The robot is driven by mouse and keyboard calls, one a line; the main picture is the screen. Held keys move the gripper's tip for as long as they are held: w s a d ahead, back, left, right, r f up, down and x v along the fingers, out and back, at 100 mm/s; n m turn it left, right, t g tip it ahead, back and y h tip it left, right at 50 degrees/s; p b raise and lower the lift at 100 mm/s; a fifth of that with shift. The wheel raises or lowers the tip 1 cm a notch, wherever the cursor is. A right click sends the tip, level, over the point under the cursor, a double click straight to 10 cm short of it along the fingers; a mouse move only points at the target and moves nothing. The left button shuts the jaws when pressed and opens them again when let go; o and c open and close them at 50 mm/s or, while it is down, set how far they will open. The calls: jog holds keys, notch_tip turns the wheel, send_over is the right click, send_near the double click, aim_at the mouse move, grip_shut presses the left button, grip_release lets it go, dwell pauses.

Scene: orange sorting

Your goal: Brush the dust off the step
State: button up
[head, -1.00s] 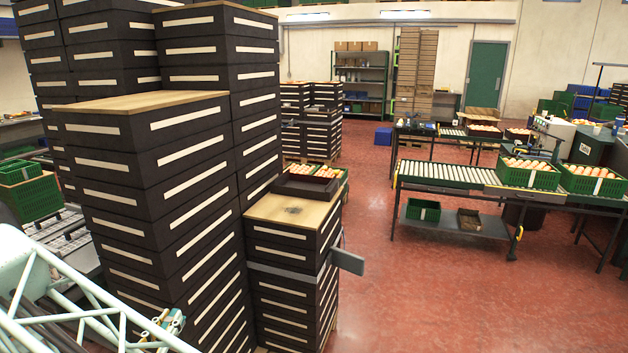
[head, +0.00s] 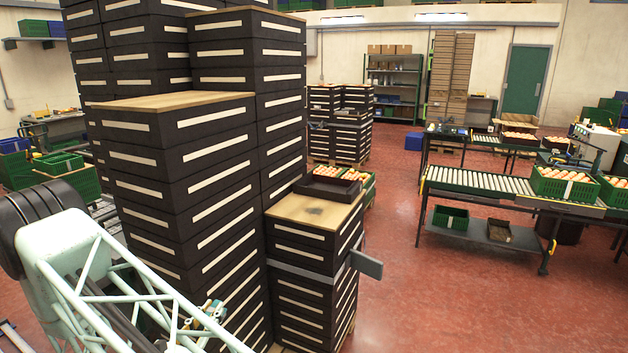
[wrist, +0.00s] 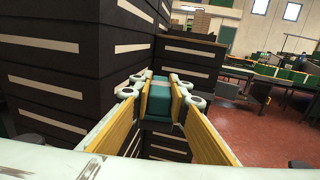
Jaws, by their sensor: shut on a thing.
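The step is the low stack of dark crates with a wooden top (head: 290,205), in the middle of the head view. A dark smudge of dust (head: 313,210) lies on that top. My gripper (head: 207,312) is low in the head view, in front of the tall stack and left of the step, partly behind my arm's lattice. In the wrist view its yellow-lined fingers (wrist: 160,100) are shut on a teal block-like thing (wrist: 158,105), perhaps the brush. Its lower end and any bristles are hidden. It is apart from the step.
Tall stacks of dark crates (head: 185,170) stand left of the step, close to my arm. A grey plate (head: 367,263) juts from the step's right side. Red floor (head: 430,310) is free at right.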

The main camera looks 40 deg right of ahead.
jog(key=w+d+r+m+g+h, duration=0.1)
jog(key=w+d+r, duration=0.2)
jog(key=w+d, duration=0.65)
jog(key=w+d+r+m+g+h, duration=0.15)
jog(key=w+d+r, duration=0.4)
jog(key=d, duration=0.75)
jog(key=shift+g, duration=0.55)
jog(key=w+d+r, duration=0.2)
jog(key=w+d, duration=0.1)
jog(key=d, duration=0.4)
jog(key=w+d+r, duration=0.3)
jog(key=d, duration=0.4)
jog(key=w+d+r+b, duration=0.1)
jog(key=w+d+r, duration=0.2)
jog(key=d, duration=0.4)
jog(key=shift+d, duration=0.15)
jog(key=w+d+r+b, duration=0.1)
jog(key=d+r, duration=0.1)
jog(key=d, duration=0.5)
jog(key=d+r+b, duration=0.1)
jog(key=d+r, duration=0.2)
jog(key=d, duration=0.3)
jog(key=shift+w+d+t+y, duration=0.35)
jog(key=shift+w+d+t, duration=0.05)
jog(key=shift+f, duration=0.15)
